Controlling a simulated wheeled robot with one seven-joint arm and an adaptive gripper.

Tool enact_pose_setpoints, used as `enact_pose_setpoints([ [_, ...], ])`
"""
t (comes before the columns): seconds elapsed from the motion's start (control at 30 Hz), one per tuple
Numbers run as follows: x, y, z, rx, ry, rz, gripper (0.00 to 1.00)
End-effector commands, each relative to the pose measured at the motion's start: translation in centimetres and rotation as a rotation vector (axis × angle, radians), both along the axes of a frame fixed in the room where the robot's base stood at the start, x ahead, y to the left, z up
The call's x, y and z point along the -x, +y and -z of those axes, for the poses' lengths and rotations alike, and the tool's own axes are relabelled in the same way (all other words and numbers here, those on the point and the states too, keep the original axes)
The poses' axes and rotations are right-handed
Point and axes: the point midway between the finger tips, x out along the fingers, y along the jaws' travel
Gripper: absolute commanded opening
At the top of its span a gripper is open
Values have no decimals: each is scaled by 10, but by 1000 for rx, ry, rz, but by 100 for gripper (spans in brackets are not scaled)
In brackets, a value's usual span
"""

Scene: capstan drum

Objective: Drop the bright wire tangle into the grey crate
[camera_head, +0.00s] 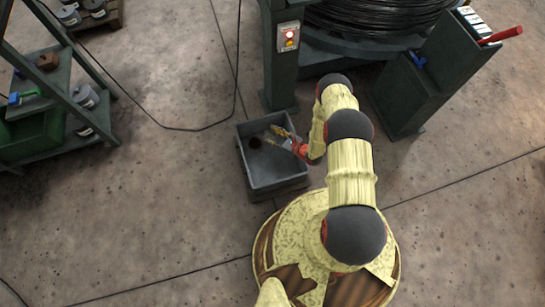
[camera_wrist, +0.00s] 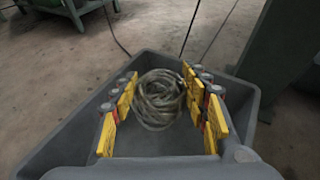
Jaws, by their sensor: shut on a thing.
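The bright wire tangle (camera_wrist: 158,98) is a pale, silvery coil of loops. In the wrist view it sits between the yellow-padded fingers of my gripper (camera_wrist: 160,112), which is shut on it. The grey crate (camera_head: 281,188) stands on the floor in the head view; its walls (camera_wrist: 60,148) surround the fingers in the wrist view. My gripper (camera_head: 281,137) is over the crate's opening in the head view. The tangle is small and partly hidden by the fingers there. How high it is above the crate floor I cannot tell.
A green machine post (camera_head: 280,75) with a button box stands behind, a dark green cabinet (camera_head: 425,80) to the right, and a shelf rack (camera_head: 65,95) at left. A black cable (camera_head: 190,129) lies on the floor.

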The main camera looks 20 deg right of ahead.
Motion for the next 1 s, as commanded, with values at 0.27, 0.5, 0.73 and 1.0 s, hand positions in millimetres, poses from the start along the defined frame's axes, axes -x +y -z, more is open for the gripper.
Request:
enact_pose_setpoints([
  [0.27,0,0,19,0,0,0,19],
  [0.5,0,0,19,0,0,0,47],
  [0.73,0,0,19,0,1,0,60],
  [1.0,0,0,19,0,1,0,67],
])
